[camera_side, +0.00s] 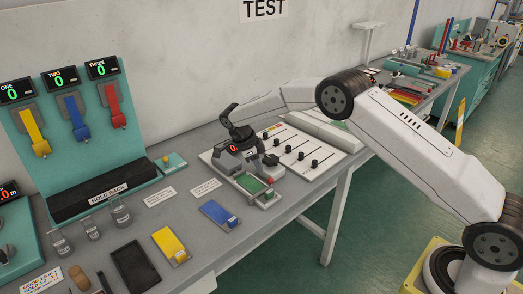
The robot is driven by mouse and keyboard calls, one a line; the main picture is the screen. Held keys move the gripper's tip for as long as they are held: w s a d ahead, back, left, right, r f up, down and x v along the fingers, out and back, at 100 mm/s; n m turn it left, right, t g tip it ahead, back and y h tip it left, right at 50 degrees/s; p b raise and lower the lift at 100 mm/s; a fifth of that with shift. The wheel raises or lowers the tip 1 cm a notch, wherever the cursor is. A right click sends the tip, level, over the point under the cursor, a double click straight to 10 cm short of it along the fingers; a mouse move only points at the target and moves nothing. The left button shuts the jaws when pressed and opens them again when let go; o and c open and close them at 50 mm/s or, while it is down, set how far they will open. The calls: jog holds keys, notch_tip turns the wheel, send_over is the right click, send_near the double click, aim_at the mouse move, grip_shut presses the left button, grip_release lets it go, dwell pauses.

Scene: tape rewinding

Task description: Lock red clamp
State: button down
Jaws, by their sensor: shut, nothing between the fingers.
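A red lever-like piece (115,106), the only large red part on the teal board (75,140), hangs under the display marked THREE. I take it for the red clamp; its latch is too small to read. A blue piece (77,116) and a yellow piece (36,134) hang to its left in the same way. My gripper (243,133) is dark, shut and empty. It is at the end of my arm, above or in front of a grey device with a red digit (240,154), well right of the red piece. Its fingertips are hard to tell from the device.
A dark block marked HOLD BACK (103,194) lies below the board. Glass cups (91,228), a black tray (134,268), a yellow plate (171,246) and a blue plate (220,215) lie in front. A white slider panel (298,155) is at right.

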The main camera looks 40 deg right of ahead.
jog(key=shift+v, duration=2.05)
jog(key=shift+a, duration=0.1)
jog(key=s+r+n+t+y, duration=0.3)
jog(key=s+n+t, duration=0.2)
jog(key=s+n, duration=2)
jog(key=s, duration=0.4)
jog(key=shift+a+r+y, duration=0.2)
jog(key=shift+a+y, duration=0.1)
jog(key=shift+a, duration=0.1)
